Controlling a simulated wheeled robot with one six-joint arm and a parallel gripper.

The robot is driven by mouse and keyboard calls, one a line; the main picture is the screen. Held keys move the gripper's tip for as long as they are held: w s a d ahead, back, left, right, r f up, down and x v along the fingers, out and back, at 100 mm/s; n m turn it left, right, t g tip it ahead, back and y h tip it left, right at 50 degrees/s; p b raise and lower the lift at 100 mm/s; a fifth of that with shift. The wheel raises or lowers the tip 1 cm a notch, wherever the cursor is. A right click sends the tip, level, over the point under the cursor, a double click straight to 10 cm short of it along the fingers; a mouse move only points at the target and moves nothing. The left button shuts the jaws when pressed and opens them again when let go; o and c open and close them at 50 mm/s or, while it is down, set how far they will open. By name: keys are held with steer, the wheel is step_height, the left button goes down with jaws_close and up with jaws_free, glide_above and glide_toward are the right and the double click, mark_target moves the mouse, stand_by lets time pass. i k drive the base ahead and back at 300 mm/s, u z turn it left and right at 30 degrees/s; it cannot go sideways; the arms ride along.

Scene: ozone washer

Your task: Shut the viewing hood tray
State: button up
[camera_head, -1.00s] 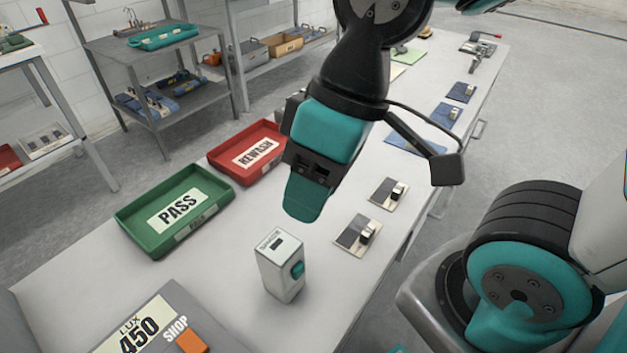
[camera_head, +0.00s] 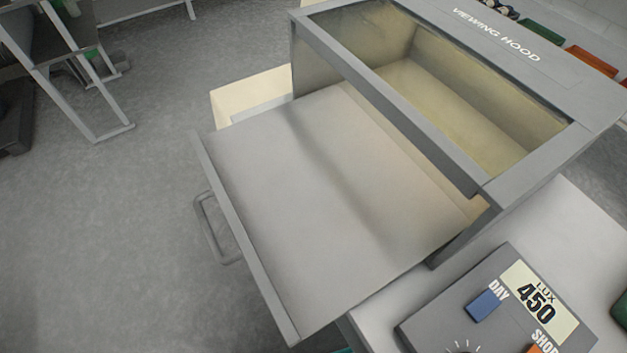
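The viewing hood (camera_head: 375,85) is a grey box with a glass top, lettered VIEWING HOOD, at the upper right. Its tray (camera_head: 300,200) is a flat grey drawer pulled well out toward the lower left. A bar handle (camera_head: 212,230) sits on the outer face of the tray's front edge, at its left. The inside of the hood shows through the glass and looks empty. The tray's surface is bare. My gripper is out of the picture.
A grey light box (camera_head: 500,310) with a LUX 450 display, a blue DAY button (camera_head: 484,304) and an orange button stands at lower right on the pale bench (camera_head: 572,212). Grey floor (camera_head: 110,240) lies open left of the tray. A metal frame (camera_head: 70,85) stands at upper left.

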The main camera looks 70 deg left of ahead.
mark_target(324, 210)
steer(key=u, duration=1.7)
steer(key=k, duration=0.8)
steer(key=u, duration=1.15)
